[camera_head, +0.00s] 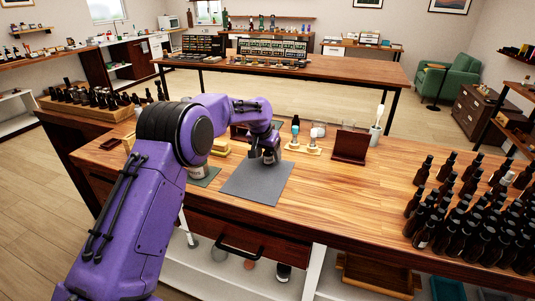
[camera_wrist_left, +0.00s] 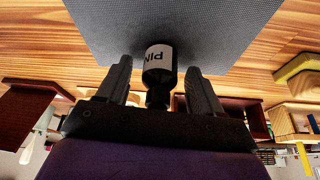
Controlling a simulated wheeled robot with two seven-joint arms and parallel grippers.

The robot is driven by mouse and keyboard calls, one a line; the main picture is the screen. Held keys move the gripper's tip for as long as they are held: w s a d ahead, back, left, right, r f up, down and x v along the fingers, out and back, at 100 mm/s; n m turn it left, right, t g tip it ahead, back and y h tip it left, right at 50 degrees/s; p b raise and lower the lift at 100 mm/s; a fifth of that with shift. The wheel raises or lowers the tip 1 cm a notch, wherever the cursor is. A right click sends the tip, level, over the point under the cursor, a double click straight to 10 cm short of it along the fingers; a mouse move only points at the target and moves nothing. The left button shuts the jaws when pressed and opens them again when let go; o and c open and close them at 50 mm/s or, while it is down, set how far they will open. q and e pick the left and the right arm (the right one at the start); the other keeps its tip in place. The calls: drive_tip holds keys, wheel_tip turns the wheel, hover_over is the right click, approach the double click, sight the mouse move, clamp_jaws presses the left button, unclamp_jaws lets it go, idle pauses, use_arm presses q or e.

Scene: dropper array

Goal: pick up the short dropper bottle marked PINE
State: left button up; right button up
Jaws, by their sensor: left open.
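The short dropper bottle (camera_wrist_left: 158,62) is dark with a white label, and the letters "PIN" show on it; the rest of the word is turned out of sight. In the left wrist view, which is upside down, it stands on the grey mat (camera_wrist_left: 215,22). My left gripper (camera_wrist_left: 159,70) is open, with one finger on each side of the bottle and visible gaps between. In the head view my left gripper (camera_head: 268,158) is low over the back part of the mat (camera_head: 255,190), and I cannot make out the bottle there. My right gripper is out of view.
Many dark bottles (camera_head: 470,225) crowd the right of the wooden table. A tray of dark bottles (camera_head: 85,103) is at the left. The table right of the mat is clear.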

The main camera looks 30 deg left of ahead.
use_arm(q)
drive_tip(key=shift+r, duration=0.1)
drive_tip(key=c, duration=1.1)
